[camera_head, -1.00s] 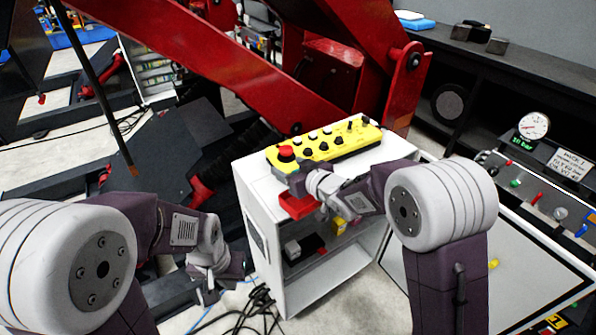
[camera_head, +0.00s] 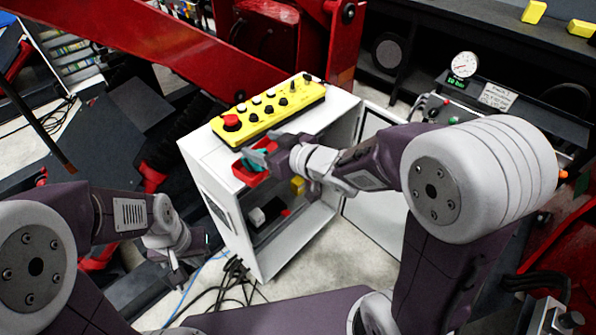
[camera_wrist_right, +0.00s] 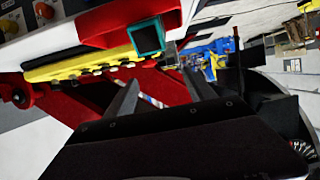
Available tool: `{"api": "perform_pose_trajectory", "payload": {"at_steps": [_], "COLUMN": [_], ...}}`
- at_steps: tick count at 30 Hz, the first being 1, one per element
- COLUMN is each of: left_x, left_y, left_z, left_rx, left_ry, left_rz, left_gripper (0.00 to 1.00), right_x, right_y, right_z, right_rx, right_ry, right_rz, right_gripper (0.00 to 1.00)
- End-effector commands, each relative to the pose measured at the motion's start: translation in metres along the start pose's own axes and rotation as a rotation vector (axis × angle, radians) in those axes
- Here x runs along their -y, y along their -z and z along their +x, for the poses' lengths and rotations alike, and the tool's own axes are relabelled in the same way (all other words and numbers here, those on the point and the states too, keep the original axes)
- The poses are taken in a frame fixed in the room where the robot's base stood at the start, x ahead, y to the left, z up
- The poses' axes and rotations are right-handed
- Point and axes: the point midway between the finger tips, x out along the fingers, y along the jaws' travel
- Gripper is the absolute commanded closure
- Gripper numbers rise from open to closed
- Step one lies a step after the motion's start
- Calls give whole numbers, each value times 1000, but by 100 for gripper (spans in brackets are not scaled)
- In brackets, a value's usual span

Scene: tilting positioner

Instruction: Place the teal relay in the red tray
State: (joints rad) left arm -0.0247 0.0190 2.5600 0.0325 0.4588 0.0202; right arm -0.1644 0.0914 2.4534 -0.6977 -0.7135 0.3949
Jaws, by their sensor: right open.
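The teal relay (camera_head: 257,159) shows at the red tray (camera_head: 246,176), on the white cabinet top beside the yellow control box. In the right wrist view the relay (camera_wrist_right: 147,37) overlaps the edge of the red tray (camera_wrist_right: 112,27); I cannot tell whether it rests fully inside. My right gripper (camera_head: 268,150) is over the tray, close to the relay. In the wrist view its two fingers (camera_wrist_right: 158,84) are spread, with the relay beyond their tips and nothing clearly held. My left gripper (camera_head: 180,264) hangs low, left of the cabinet and away from the tray; its jaws are too small to read.
The yellow control box (camera_head: 268,111) with a red knob stands right behind the tray. The white cabinet (camera_head: 205,162) has an open front with small items on its shelf. Cables (camera_head: 235,275) lie on the floor. A gauge panel (camera_head: 464,66) stands at right.

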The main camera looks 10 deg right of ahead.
Motion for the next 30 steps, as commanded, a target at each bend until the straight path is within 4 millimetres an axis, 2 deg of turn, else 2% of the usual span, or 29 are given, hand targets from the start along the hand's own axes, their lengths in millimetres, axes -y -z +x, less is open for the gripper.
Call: {"api": "perform_pose_trajectory", "payload": {"at_steps": [2, 5, 7, 9, 11, 12, 15, 19, 30], "left_x": [0, 0, 0, 0, 0, 0, 0, 0, 0], "left_y": [0, 0, 0, 0, 0, 0, 0, 0, 0], "left_z": [0, 0, 0, 0, 0, 0, 0, 0, 0], "left_rx": [0, 0, 0, 0, 0, 0, 0, 0, 0], "left_ry": [0, 0, 0, 0, 0, 0, 0, 0, 0], "left_rz": [0, 0, 0, 0, 0, 0, 0, 0, 0], "left_gripper": [100, 100, 100, 100, 100, 100, 100, 100, 100], "right_x": [-4, -36, -65, -79, -76, -67, -41, -24, -23], "right_y": [-3, -38, -84, -136, -174, -195, -224, -234, -234], "right_z": [0, -11, -33, -68, -101, -121, -157, -174, -174], "right_rx": [13, 143, 319, 527, 701, 803, 982, 1069, 1070], "right_ry": [-14, -141, -272, -376, -425, -437, -427, -405, -405], "right_rz": [4, 46, 112, 209, 303, 366, 488, 553, 553], "right_gripper": [37, 37, 37, 37, 37, 37, 37, 37, 37]}}
